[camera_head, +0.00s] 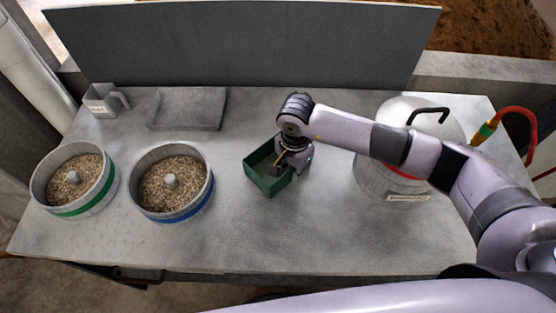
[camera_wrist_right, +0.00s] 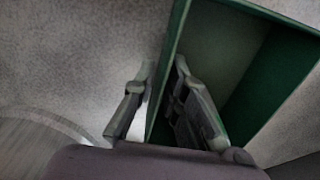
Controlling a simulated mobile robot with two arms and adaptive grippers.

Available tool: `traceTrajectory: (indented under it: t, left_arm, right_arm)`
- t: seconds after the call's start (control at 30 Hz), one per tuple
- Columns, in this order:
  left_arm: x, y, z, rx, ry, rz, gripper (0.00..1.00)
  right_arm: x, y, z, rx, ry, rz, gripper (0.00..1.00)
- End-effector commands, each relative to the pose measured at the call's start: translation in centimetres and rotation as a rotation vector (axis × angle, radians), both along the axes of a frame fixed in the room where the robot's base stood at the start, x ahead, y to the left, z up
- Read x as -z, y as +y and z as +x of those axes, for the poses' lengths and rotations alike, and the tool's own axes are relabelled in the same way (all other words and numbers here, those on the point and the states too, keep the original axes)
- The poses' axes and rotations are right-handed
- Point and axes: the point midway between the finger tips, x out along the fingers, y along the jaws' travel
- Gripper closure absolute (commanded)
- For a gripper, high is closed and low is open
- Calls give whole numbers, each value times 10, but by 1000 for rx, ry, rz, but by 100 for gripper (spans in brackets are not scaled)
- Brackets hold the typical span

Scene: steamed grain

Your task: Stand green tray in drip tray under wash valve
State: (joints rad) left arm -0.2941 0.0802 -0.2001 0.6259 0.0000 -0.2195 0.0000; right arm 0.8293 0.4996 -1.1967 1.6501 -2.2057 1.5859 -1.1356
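The green tray (camera_head: 268,187) is an open rectangular box on the grey table, near its middle. My right gripper (camera_head: 284,166) reaches down at its right side. In the right wrist view, its two fingers (camera_wrist_right: 164,85) straddle one wall of the green tray (camera_wrist_right: 205,10), one finger outside and one inside. A gap shows between the outer finger and the wall, so it looks open. A red hose with a green and yellow fitting (camera_head: 484,133) stands at the far right, perhaps the wash valve. I cannot make out a drip tray under it. My left gripper is out of view.
Two round grain pans, green-banded (camera_head: 84,208) and blue-banded (camera_head: 178,214), stand at left. A metal jug (camera_head: 102,101) and a flat grey slab (camera_head: 188,108) are behind them. A large lidded pot (camera_head: 375,182) stands right, partly hidden by my arm. The table's front middle is clear.

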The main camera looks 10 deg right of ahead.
Motion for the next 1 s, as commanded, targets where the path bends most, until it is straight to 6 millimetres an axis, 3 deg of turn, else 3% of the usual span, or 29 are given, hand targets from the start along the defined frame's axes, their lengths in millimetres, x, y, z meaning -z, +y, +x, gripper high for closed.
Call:
traceTrajectory:
  t: [0.2, 0.37, 0.57, 1.0]
  left_arm:
    - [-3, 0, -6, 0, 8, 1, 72]
    - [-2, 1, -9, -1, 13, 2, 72]
    - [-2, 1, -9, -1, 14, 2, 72]
    - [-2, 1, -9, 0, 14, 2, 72]
  right_arm:
    - [14, 0, 0, 0, -1, -1, 88]
    - [14, 0, 0, 0, -1, -1, 88]
    - [14, 0, 0, 0, -1, -1, 100]
    - [13, 0, 0, 0, -1, -1, 100]
